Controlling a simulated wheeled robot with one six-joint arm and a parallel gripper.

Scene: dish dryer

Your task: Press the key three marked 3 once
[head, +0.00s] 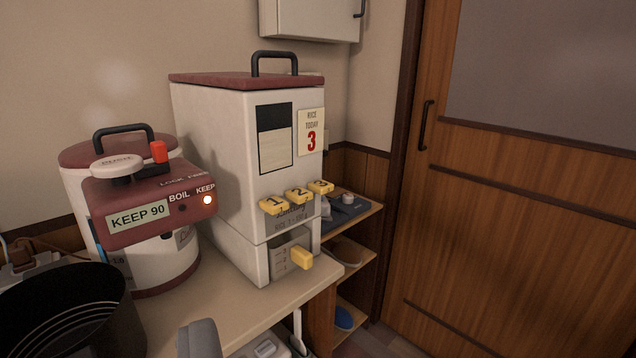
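The key three (320,187) is a yellow key marked 3 on the front of a tall white rice dispenser (215,150) with a dark red lid. It is the rightmost in a row, with yellow keys marked 1 (272,205) and 2 (299,195) to its left. A paper on the front reads "RICE TODAY" with a red 3 (311,132). A grey rounded piece (200,340) at the bottom edge looks like part of my gripper, well below and left of the keys. Its fingertips and opening cannot be made out. Nothing visibly touches the keys.
A yellow handle (301,257) sticks out below the keys. A white and red boiler (145,215) reading "KEEP 90" stands to the left, with a black pot (75,310) in front. A shelf (352,215) and wooden door (510,220) are at right.

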